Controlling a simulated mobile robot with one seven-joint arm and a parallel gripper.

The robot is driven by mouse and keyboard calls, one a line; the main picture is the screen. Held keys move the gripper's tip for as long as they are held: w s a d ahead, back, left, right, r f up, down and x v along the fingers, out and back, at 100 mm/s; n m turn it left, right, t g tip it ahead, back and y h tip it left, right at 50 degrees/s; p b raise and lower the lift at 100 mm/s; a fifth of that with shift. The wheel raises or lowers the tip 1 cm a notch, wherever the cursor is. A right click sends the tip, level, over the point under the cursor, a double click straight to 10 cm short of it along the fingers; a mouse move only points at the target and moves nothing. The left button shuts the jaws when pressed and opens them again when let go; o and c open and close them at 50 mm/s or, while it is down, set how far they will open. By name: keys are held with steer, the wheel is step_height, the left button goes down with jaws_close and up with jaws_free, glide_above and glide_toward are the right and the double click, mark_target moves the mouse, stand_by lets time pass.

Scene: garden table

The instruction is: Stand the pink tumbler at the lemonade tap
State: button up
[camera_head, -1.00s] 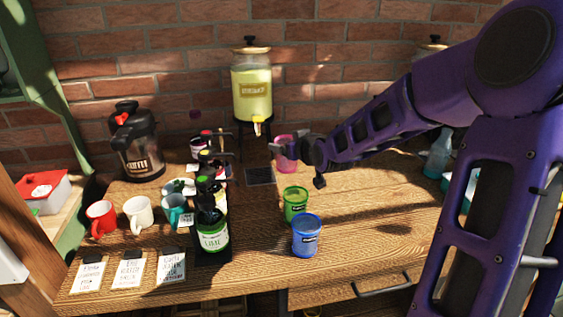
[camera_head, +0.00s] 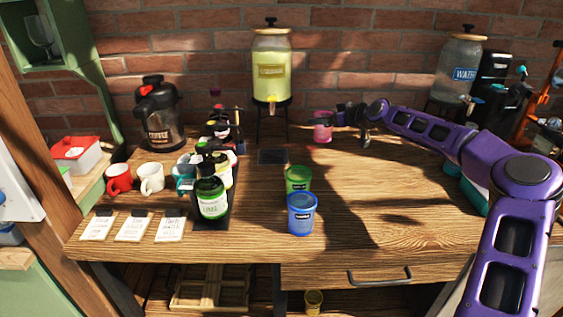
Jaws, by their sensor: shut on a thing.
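The pink tumbler (camera_head: 322,132) is upright to the right of the lemonade dispenser's stand. My gripper (camera_head: 335,120) reaches in from the right and is shut on it; its fingers are small and partly hidden. Whether the tumbler touches the table is hard to tell. The lemonade dispenser (camera_head: 271,62) stands at the back against the brick wall, filled with yellow liquid. Its lemonade tap (camera_head: 271,101) faces forward, to the left of and above the tumbler in the picture. A dark flat pad (camera_head: 272,157) lies on the table in front of the dispenser.
Green (camera_head: 298,179) and blue (camera_head: 301,214) tumblers stand mid-table. A bottle rack (camera_head: 212,195), several mugs and a coffee pot (camera_head: 158,115) are at the left. A water dispenser (camera_head: 460,70) stands at back right.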

steer(key=shift+w+d+f, duration=0.25)
steer(key=shift+d+f, duration=0.25)
steer(key=shift+d, duration=0.15)
steer(key=shift+s+a+f, duration=0.45)
steer(key=shift+a+f, duration=0.15)
steer(key=shift+a, duration=2.3)
steer(key=shift+s+a+f, duration=0.5)
steer(key=shift+a+f, duration=0.1)
steer(key=shift+a, duration=2.3)
steer(key=shift+s+a+f, duration=0.45)
steer(key=shift+a+f, duration=0.15)
steer(key=shift+a, duration=2.3)
steer(key=shift+f, duration=0.2)
steer(key=o, duration=1.2)
steer(key=shift+r, duration=0.1)
